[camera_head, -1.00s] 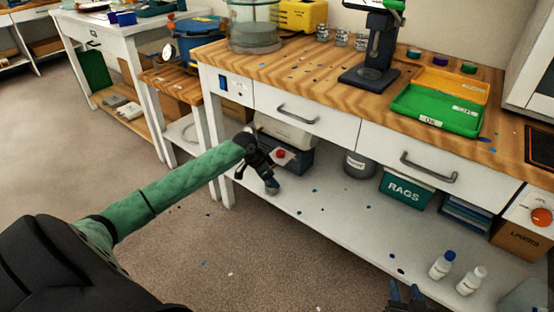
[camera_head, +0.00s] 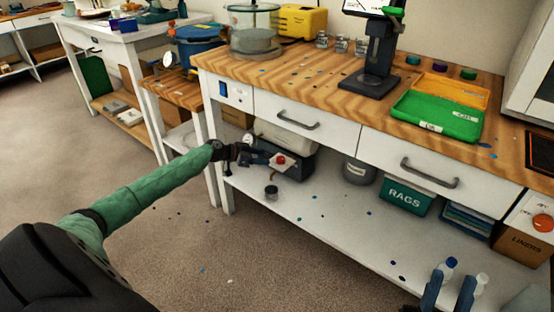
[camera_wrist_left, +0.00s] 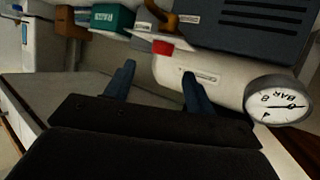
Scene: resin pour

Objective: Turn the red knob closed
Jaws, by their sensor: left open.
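The red knob (camera_head: 281,160) is on the pump and tank unit on the lower shelf, under the left drawer. In the left wrist view the red knob (camera_wrist_left: 162,47) shows beside the white tank (camera_wrist_left: 215,80), just beyond my fingertips. My left gripper (camera_head: 262,158) is open and empty, close to the knob on its left side. In the left wrist view its two blue fingers (camera_wrist_left: 157,78) stand apart and point toward the tank and knob; no contact can be made out.
A round gauge (camera_wrist_left: 278,101) is at the right of the wrist view. On the lower shelf (camera_head: 330,222) are a small dark jar (camera_head: 271,192), a grey can (camera_head: 357,171), a teal RAGS box (camera_head: 405,195) and white bottles (camera_head: 481,283). The drawers (camera_head: 305,122) hang above.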

